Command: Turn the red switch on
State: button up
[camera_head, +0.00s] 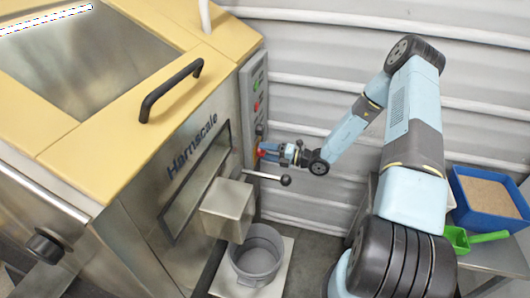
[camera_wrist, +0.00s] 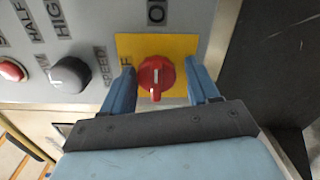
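The red switch (camera_wrist: 156,77) is a round rotary knob with a white line on its grip, on a yellow plate (camera_wrist: 183,45). Its white line runs vertically in the wrist view, towards its lower edge. In the head view the red switch (camera_head: 261,152) is small, at the lower end of the grey control panel (camera_head: 248,100). My gripper (camera_wrist: 160,82) is open, with one finger on each side of the knob and visible gaps. It also shows at the panel in the head view (camera_head: 266,152).
A black speed knob (camera_wrist: 71,75) and a red button (camera_wrist: 11,71) sit left of the switch. A lever with a black ball (camera_head: 285,180) sticks out below my gripper. A grey bucket (camera_head: 257,255) stands under the hopper's outlet. A blue tray (camera_head: 462,200) is at right.

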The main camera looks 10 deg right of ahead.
jog(key=shift+o, duration=1.2)
jog(key=shift+a+r, duration=0.1)
jog(key=v, duration=1.4)
jog(key=shift+a, duration=0.1)
